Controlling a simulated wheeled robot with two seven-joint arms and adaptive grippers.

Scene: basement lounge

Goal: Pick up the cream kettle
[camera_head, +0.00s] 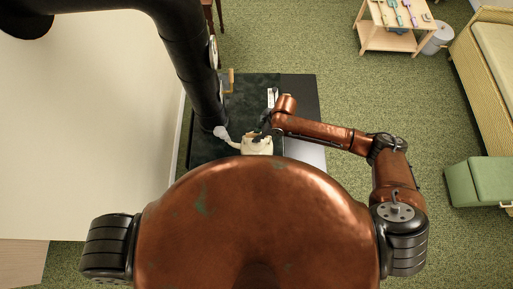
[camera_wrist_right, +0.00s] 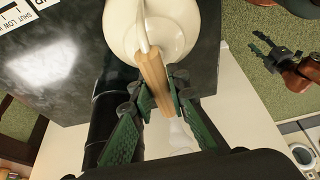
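The cream kettle (camera_head: 258,146) is over the front part of the dark stove top, partly hidden by my right gripper and my body. Its spout (camera_head: 229,138) points left. In the right wrist view its round cream body (camera_wrist_right: 180,25) shows with the wooden handle (camera_wrist_right: 153,75) on top. My right gripper (camera_wrist_right: 160,92) has its green-padded fingers on both sides of this handle, closed in tight against it. In the head view the right gripper (camera_head: 264,130) is at the kettle's top. What looks like my left gripper (camera_wrist_right: 275,52) shows small at the right of the wrist view; its opening is unclear.
The dark stove (camera_head: 206,154) has a thick black pipe (camera_head: 184,45) rising at its left, close to the kettle. A pale wall (camera_head: 85,110) stands further left.

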